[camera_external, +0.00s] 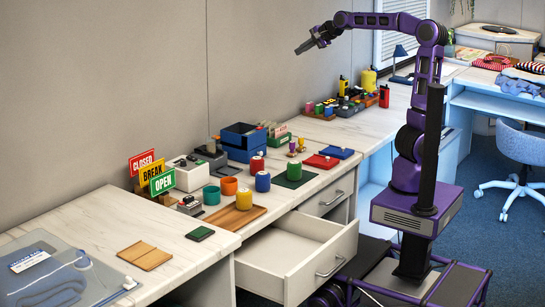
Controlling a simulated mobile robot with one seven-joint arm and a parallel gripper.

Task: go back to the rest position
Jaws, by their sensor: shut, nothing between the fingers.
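My gripper (308,47) is at the end of my raised purple arm, at the upper middle of the view. It is shut and empty, high above the counter and well apart from everything on it. My arm reaches up from my base at the right and bends over to the left, with the gripper tilted slightly down. Nothing hides it, but the fingers are small in this view.
Below, the counter (100,231) holds signs (152,172), coloured jars (263,182), a wooden tray (232,219) and blue boxes (240,140). A white drawer (290,262) stands open near my base. A chair (520,150) is at right. The air around my gripper is clear.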

